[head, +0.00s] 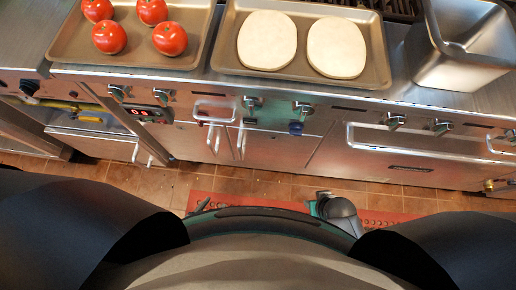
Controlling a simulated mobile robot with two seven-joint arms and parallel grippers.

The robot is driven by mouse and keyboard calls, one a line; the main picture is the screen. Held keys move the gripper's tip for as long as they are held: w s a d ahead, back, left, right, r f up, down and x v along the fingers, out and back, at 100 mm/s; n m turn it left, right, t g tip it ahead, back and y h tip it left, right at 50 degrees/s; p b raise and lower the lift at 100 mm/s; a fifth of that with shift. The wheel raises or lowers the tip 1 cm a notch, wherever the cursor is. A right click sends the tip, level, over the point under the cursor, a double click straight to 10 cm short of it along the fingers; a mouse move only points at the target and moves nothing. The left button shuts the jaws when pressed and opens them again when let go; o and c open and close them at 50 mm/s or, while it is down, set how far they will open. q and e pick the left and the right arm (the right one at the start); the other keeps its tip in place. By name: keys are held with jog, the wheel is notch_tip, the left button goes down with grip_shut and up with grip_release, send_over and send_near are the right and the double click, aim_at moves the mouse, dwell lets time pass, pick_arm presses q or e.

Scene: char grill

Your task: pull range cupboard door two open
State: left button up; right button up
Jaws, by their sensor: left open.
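The range front has a pair of closed cupboard doors near the picture's middle. The left door (192,142) and right door (275,150) each have an upright pale handle, one (217,141) beside the other (241,141), near their shared edge. I cannot tell which is door two. A small dark tip (201,206) low in the picture seems to be my left gripper; its fingers are hardly visible. It is apart from the doors and holds nothing I can see.
On the counter are a tray (190,62) with several tomatoes, a tray (225,50) with two pale flat rounds, and a steel container (460,60). Knobs line the front above the doors. A red mat (385,217) lies on the tiled floor (110,172) before the range.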

aim_at(239, 153)
jog(key=w+a+r+t+b, duration=0.1)
jog(key=w+r+t+b, duration=0.4)
jog(key=b, duration=1.2)
pick_arm(q)
jog(key=w+d+t+b, duration=0.1)
jog(key=w+d+t, duration=0.1)
jog(key=w, duration=0.3)
jog(key=w+d+t+h+b, duration=0.1)
jog(key=w+d+t, duration=0.1)
jog(key=w+t, duration=0.2)
jog(key=w+d+r+n+t, duration=0.1)
jog(key=w+d+t, duration=0.1)
jog(key=w, duration=0.6)
jog(key=shift+r+t+h+b, duration=0.1)
jog(key=shift+t+h+b, duration=0.25)
jog(key=shift+t, duration=0.35)
jog(key=shift+b+x, duration=0.3)
jog(key=shift+x, duration=0.6)
pick_arm(e)
jog(key=w+a+r+t+y, duration=0.3)
jog(key=w+a, duration=0.3)
jog(key=a, duration=0.1)
jog(key=shift+a+t+y, duration=0.25)
jog(key=shift+t+y, duration=0.15)
pick_arm(q)
grip_shut()
jog(key=shift+s, duration=0.1)
